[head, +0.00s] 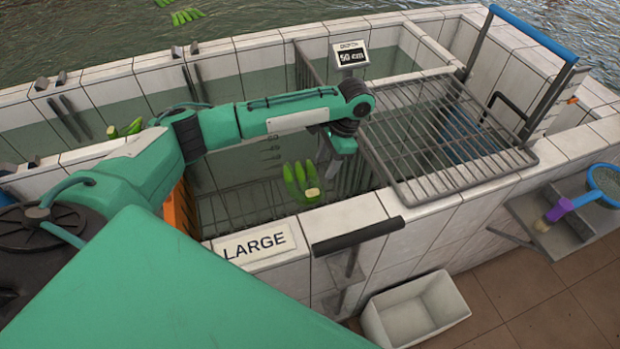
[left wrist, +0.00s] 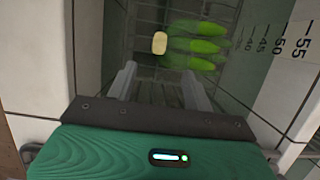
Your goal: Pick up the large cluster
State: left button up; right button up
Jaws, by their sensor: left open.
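A large cluster of green bananas (head: 300,184) with a pale cut stem end is in the tiled tank compartment behind the LARGE sign. In the left wrist view the cluster (left wrist: 196,45) lies just beyond the fingertips, its pale stem end toward the left and its fruits pointing right; a grid shows below it. My left gripper (head: 338,160) points down beside the cluster, to its right in the head view. In the left wrist view my left gripper (left wrist: 158,76) has its two fingers apart with nothing between them. My right gripper is not in view.
A metal rack (head: 440,135) covers the compartment to the right. The LARGE sign (head: 254,243) sits on the front wall, beside a dark bar (head: 357,236). Smaller green clusters (head: 186,16) (head: 126,128) lie elsewhere. A white bin (head: 414,310) stands on the floor in front.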

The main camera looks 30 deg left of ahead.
aim_at(313, 192)
pick_arm(q)
jog(key=x, duration=0.5)
jog(key=shift+s+a+p, duration=0.1)
jog(key=shift+a+p, duration=0.15)
jog(key=shift+p, duration=0.1)
jog(key=shift+x, duration=0.9)
jog(key=shift+p+x, duration=0.85)
jog(key=shift+x, duration=1.3)
jog(key=shift+d+f, duration=0.15)
jog(key=shift+f, duration=0.1)
jog(key=c, duration=1)
jog(key=shift+r, duration=0.1)
grip_shut()
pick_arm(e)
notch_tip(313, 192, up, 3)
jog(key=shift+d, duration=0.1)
